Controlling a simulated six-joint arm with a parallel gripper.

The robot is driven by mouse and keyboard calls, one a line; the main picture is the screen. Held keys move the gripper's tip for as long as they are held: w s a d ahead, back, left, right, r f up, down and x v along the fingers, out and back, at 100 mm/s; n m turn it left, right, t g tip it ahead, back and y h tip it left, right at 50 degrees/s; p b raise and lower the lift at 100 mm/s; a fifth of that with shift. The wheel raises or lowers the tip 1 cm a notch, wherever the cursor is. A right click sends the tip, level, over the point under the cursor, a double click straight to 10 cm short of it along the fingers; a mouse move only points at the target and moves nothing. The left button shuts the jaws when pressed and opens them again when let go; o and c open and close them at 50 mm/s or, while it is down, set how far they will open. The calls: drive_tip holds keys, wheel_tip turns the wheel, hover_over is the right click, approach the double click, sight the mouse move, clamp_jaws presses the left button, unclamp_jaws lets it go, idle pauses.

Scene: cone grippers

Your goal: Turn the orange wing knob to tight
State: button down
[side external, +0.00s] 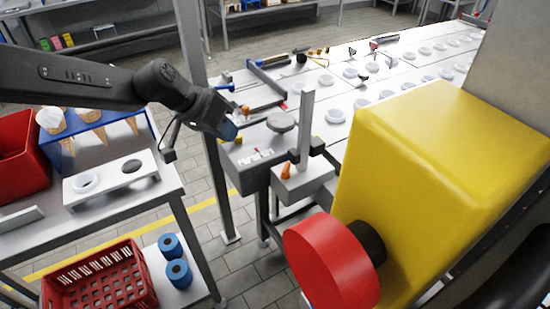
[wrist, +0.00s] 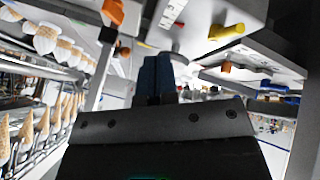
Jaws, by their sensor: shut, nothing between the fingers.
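An orange wing knob (side external: 286,171) sits on the front of a light grey block beside an upright post in the side view. In the wrist view, an orange piece (wrist: 113,11) shows at the top left and a smaller orange piece (wrist: 226,66) at the right; I cannot tell for sure which is the same knob. My gripper (side external: 229,130) is to the left of the knob and higher in the side view, apart from it. Its blue fingers (wrist: 157,75) are together, with nothing between them.
A large yellow housing with a red button (side external: 320,262) stands at the right front. A round grey disc (side external: 281,121) and the upright post (side external: 305,125) are close to my gripper. A yellow knob (wrist: 226,31) shows in the wrist view. A white cone holder (side external: 110,178) stands left.

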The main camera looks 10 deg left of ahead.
approach(276, 171)
drive_tip(key=shift+g+h, duration=0.3)
drive_tip(key=w+f, duration=0.2)
drive_tip(key=w+d+f, duration=0.1)
drive_tip(key=w+f, duration=0.1)
drive_tip(key=shift+f, duration=0.35)
drive_tip(key=shift+s+d+r, duration=0.1)
drive_tip(key=shift+d, duration=0.5)
drive_tip(key=shift+s+d+r, duration=0.1)
drive_tip(key=shift+d, duration=1.05)
drive_tip(key=shift+d, duration=0.1)
